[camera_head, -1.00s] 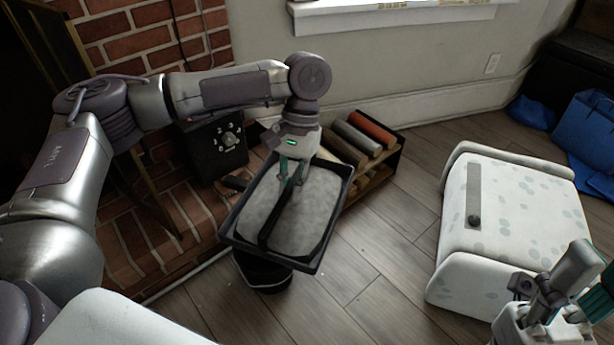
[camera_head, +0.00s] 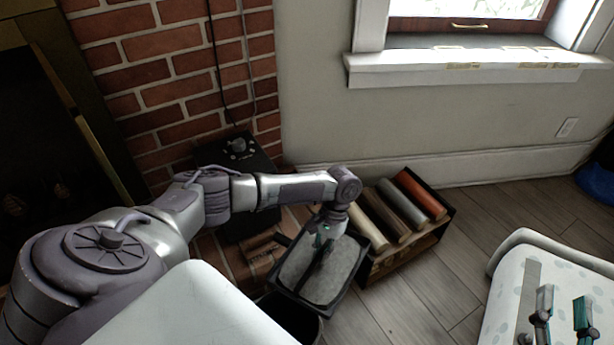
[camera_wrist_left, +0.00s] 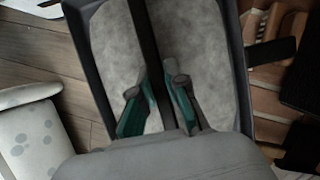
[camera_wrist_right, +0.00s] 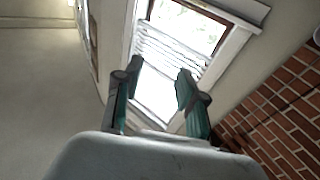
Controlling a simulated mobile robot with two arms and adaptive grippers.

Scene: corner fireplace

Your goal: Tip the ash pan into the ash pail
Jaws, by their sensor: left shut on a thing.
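The dark ash pan (camera_head: 353,277) holds grey ash (camera_head: 298,265) on both sides of its central bar. My left gripper (camera_head: 321,250) is shut on that bar from above. The left wrist view shows the pan (camera_wrist_left: 83,60) close up, with the fingers (camera_wrist_left: 158,98) either side of the bar. The pan looks roughly level. The black ash pail (camera_head: 312,328) is below the pan's near end, mostly hidden by the pan and my arm. My right gripper (camera_head: 561,310) is open and empty at the lower right; its fingers (camera_wrist_right: 155,88) are apart in the right wrist view.
A rack with several coloured rolls (camera_head: 402,205) stands just right of the pan. A black box with a knob (camera_head: 240,150) stands against the brick. A white spotted piece (camera_head: 560,270) is at the right. Wooden floor (camera_head: 450,280) lies clear between.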

